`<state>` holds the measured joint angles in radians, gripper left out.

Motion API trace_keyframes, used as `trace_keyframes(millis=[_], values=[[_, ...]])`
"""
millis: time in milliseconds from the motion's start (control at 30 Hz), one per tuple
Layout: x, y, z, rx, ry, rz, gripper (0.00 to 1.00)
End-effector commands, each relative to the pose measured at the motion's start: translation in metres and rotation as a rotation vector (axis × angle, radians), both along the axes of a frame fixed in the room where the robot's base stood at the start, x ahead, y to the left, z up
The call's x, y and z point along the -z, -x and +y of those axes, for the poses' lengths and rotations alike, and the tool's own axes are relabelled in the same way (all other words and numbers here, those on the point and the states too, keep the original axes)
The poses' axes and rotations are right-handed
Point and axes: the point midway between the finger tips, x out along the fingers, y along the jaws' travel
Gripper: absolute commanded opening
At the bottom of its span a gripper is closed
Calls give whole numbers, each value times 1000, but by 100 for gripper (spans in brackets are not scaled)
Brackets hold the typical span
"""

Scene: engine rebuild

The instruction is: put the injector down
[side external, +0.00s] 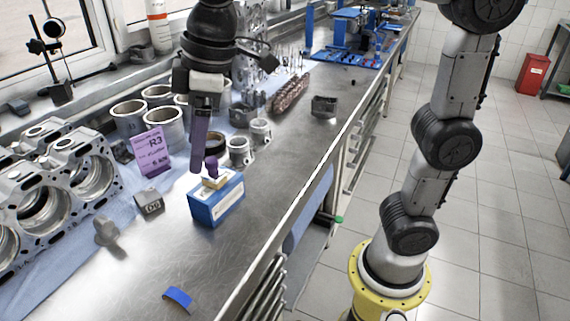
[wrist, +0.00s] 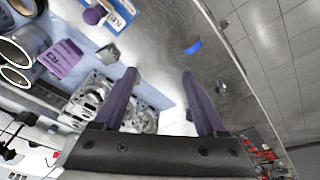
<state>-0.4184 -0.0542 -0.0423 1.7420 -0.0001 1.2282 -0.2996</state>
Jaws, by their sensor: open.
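A small purple-topped piece (side external: 211,168), which may be the injector, stands on a pale yellow pad on the blue-and-white box (side external: 217,205). In the wrist view the purple piece (wrist: 94,15) shows at the top left, outside my jaws, beside the box (wrist: 118,10). I cannot make out its full shape. My gripper (side external: 196,167) points down just behind and above the box in the side view. In the wrist view its two purple fingers (wrist: 159,75) are wide apart with nothing held between them.
A purple R3 card (side external: 152,152), a grey D9 block (side external: 148,204) and a grey knob-like part (side external: 108,233) stand near the box. Engine blocks (side external: 60,185) and metal cylinders (side external: 163,125) lie left and behind. A blue strip (side external: 178,298) lies in front. The bench's right side is mostly clear.

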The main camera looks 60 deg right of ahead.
Motion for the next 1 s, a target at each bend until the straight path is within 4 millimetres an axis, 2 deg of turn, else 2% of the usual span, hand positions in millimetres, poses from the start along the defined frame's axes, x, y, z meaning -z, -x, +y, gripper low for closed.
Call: trace_keyframes(millis=[33, 200, 300, 400, 500, 600, 1000], values=[[2, 16, -25, 78, -17, -20, 74], [23, 68, -85, 318, -73, -85, 74], [42, 99, -110, 450, -102, -123, 74], [63, 125, -127, 559, -127, -155, 74], [79, 143, -137, 637, -144, -180, 74], [90, 153, -141, 681, -154, -193, 74], [94, 157, -143, 697, -159, -198, 74]])
